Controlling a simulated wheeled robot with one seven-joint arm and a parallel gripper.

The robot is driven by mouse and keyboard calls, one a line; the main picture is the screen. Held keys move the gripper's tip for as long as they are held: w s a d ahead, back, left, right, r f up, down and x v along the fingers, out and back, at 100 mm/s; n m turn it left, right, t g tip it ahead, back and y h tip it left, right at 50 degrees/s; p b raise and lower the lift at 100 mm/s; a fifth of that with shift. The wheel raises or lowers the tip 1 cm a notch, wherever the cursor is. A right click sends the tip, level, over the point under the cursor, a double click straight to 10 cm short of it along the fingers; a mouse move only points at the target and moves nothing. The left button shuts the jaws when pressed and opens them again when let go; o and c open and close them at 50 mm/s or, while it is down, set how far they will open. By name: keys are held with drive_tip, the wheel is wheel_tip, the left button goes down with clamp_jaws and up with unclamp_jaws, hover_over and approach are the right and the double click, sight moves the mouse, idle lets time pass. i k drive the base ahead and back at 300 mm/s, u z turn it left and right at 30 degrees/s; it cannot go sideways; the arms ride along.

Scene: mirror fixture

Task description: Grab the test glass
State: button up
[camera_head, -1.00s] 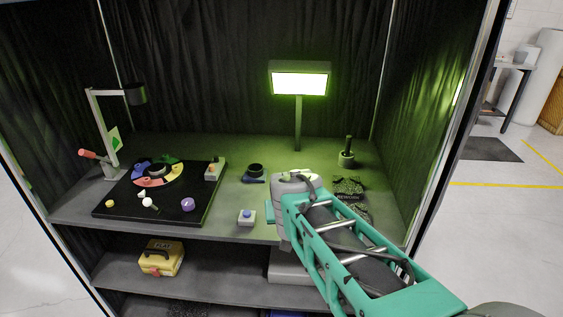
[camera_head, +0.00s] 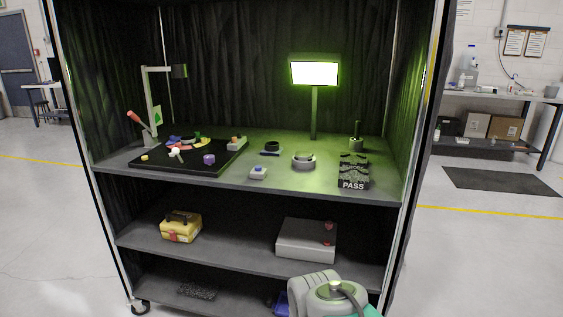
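I cannot tell for sure which item is the test glass. A grey round piece with a raised ring (camera_head: 303,161) sits on the top shelf, right of the middle. A small black ring-shaped piece (camera_head: 271,147) lies behind it to the left. Part of my arm, a grey rounded joint with teal, shows at the bottom of the picture, low in front of the cabinet and apart from these items. My gripper's fingers do not show.
The top shelf (camera_head: 215,180) also carries a black board (camera_head: 150,162) with coloured parts, a lit lamp (camera_head: 314,73) and black PASS trays (camera_head: 353,184). A yellow box (camera_head: 181,227) and a grey case (camera_head: 305,241) are on the middle shelf. Cabinet posts and curtains bound the sides.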

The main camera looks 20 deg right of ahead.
sight(272, 145)
drive_tip(key=z, duration=0.8)
drive_tip(key=k, duration=0.15)
drive_tip(key=u, duration=2)
drive_tip(key=i, duration=1.55)
drive_tip(key=z, duration=0.55)
